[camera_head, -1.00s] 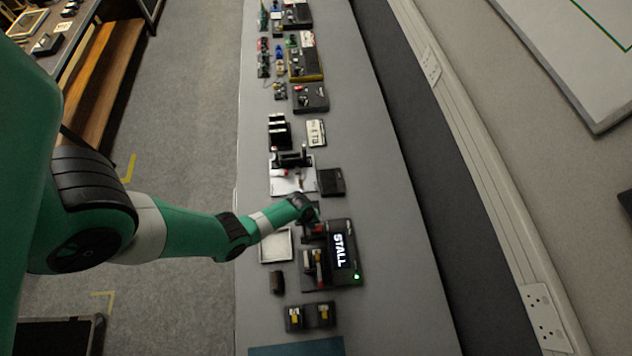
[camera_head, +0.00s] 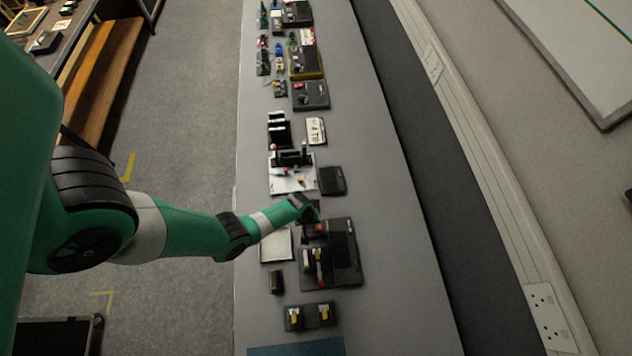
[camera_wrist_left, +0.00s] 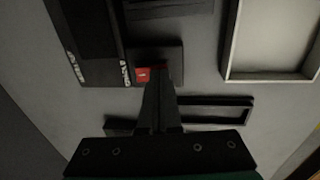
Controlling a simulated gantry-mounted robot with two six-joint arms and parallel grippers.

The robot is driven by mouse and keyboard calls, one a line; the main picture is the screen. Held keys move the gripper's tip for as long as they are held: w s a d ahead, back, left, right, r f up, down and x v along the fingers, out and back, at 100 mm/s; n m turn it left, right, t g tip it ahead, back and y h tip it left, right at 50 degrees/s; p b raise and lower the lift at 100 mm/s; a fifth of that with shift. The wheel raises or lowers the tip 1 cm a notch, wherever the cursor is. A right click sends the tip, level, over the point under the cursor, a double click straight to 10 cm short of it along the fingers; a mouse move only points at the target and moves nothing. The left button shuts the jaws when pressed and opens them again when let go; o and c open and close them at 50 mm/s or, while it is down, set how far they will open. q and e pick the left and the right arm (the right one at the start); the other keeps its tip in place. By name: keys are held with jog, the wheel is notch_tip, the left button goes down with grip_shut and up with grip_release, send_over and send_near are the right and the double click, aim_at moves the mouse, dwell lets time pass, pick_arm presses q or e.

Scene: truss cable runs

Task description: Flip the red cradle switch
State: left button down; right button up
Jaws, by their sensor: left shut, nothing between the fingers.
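The red switch (camera_wrist_left: 145,74) is a small red rocker on a black block beside a dark unit with white lettering in the left wrist view. In the head view its red top (camera_head: 320,227) shows just below my left gripper (camera_head: 312,214). My left gripper (camera_wrist_left: 157,88) is shut and empty, its fingertips at the switch's near edge and covering part of it. I cannot tell whether they touch it. The black display unit (camera_head: 343,248) beside the switch is dark. My right gripper is not in view.
An empty pale-rimmed tray (camera_head: 276,245) lies left of the display unit. A small black block (camera_head: 276,281) and a black holder with yellow parts (camera_head: 310,316) are nearer. A flat black box (camera_head: 332,180) lies beyond. The bench's right side (camera_head: 400,240) is clear.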

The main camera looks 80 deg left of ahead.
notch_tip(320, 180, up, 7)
jog(key=p, duration=0.6)
jog(key=shift+p, duration=0.4)
